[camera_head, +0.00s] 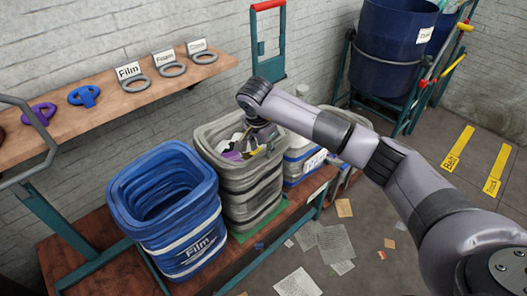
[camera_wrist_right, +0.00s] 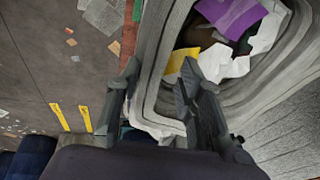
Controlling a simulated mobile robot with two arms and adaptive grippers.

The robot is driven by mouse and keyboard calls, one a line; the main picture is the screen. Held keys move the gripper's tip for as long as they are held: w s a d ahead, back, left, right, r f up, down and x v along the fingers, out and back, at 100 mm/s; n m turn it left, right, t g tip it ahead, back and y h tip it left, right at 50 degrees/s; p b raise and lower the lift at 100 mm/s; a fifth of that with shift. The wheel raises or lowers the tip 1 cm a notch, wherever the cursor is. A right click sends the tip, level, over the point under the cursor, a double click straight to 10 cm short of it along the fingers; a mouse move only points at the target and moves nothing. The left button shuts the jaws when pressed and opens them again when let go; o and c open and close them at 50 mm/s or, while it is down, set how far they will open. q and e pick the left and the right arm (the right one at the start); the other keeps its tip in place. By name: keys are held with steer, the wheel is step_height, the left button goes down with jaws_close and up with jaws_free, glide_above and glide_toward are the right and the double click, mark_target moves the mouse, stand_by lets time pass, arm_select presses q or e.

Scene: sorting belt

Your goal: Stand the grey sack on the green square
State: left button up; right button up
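The grey sack (camera_head: 252,186) stands upright on the low brown bench, between a blue sack and a white-and-blue one. It is open at the top, with scraps inside that also show in the wrist view (camera_wrist_right: 232,18). A strip of the green square (camera_head: 250,238) shows at the sack's front foot; the rest is hidden, so I cannot tell how much lies under the sack. My right gripper (camera_head: 262,140) is at the sack's right rim. In the wrist view its two fingers (camera_wrist_right: 160,72) are apart, one on each side of the rim. My left gripper is not in view.
The blue "Film" sack (camera_head: 180,248) stands close on the left, and the white-and-blue sack (camera_head: 300,165) close on the right. A wooden shelf (camera_head: 110,110) with rings and labels is on the wall. Papers (camera_head: 335,243) litter the floor. Large blue bins (camera_head: 385,50) stand at the back right.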

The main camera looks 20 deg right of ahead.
steer(key=b+v, duration=0.1)
steer(key=v, duration=0.8)
steer(key=shift+r, duration=0.1)
